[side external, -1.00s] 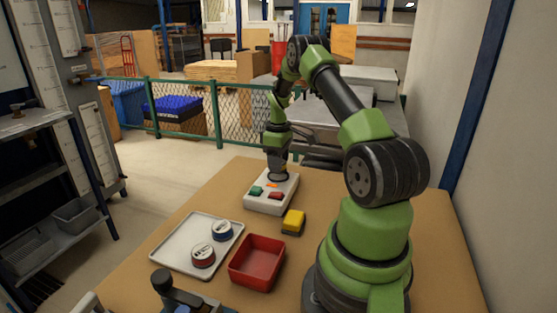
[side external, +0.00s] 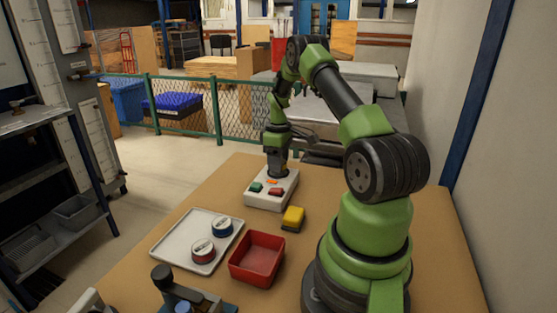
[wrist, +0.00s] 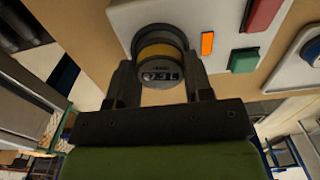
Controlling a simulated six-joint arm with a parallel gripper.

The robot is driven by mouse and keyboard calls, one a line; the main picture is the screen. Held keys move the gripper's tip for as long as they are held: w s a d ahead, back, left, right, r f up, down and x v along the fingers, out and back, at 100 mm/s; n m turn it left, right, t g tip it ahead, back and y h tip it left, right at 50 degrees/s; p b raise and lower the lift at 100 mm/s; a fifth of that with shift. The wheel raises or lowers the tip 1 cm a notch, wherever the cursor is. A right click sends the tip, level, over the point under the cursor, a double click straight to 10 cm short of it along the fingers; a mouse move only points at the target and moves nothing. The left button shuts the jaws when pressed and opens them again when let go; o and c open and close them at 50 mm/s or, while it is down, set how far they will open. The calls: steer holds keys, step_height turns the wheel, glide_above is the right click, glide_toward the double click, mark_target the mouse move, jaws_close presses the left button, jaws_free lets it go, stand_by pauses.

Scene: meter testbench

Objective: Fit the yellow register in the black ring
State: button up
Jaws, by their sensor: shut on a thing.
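The yellow register (wrist: 160,52) has a yellow band and a grey face with a dark number window, seen in the wrist view. My gripper (wrist: 160,82) is shut on it, one finger on each side. The black ring (wrist: 158,29) shows as a dark arc just behind the yellow band, on the white test box (wrist: 205,14). The register lines up closely with the ring; I cannot tell how deep it sits. In the side external view my gripper (side external: 277,172) is down at the far end of the white test box (side external: 262,200) and hides register and ring.
The box carries an orange light (side external: 272,182), a green button (side external: 256,187) and a red button (side external: 275,192). Nearby are a yellow block (side external: 293,217), a red bin (side external: 257,258), and a white tray (side external: 172,246) with blue (side external: 222,225) and red (side external: 203,250) registers.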

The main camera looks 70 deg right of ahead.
steer(key=shift+f, duration=0.5)
stand_by(0.3)
steer(key=o, duration=1.2)
steer(key=shift+o, duration=0.2)
steer(key=shift+r, duration=0.1)
steer(key=shift+r, duration=3.4)
